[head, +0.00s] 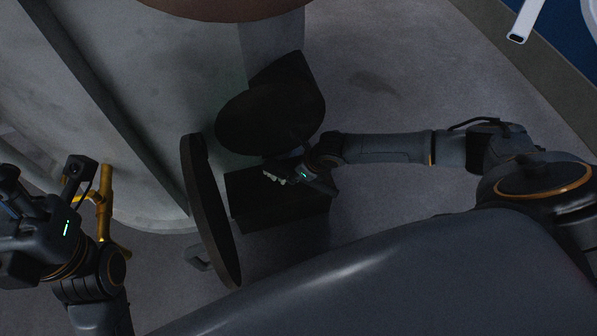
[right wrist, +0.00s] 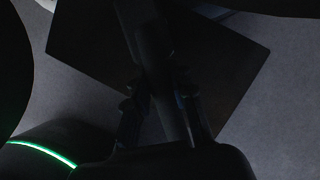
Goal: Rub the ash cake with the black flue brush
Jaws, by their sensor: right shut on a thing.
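My right gripper (head: 288,174) is at the front of the grey cylindrical body (head: 165,95), above a dark flat rectangular panel (head: 262,212). In the right wrist view my right gripper (right wrist: 158,102) is shut on a dark rod-like handle (right wrist: 160,62), which appears to be the black flue brush. Its bristle end cannot be made out. The ash cake cannot be told apart in the dark area. My left gripper (head: 38,232) is at the left edge; its fingers are not clear.
A dark round plate (head: 268,118) is just beyond my right gripper. A dark disc-like door (head: 210,212) stands edge-on to its left. A yellow pipe fitting (head: 105,200) is close to my left arm. Grey floor (head: 400,80) is open at the upper right.

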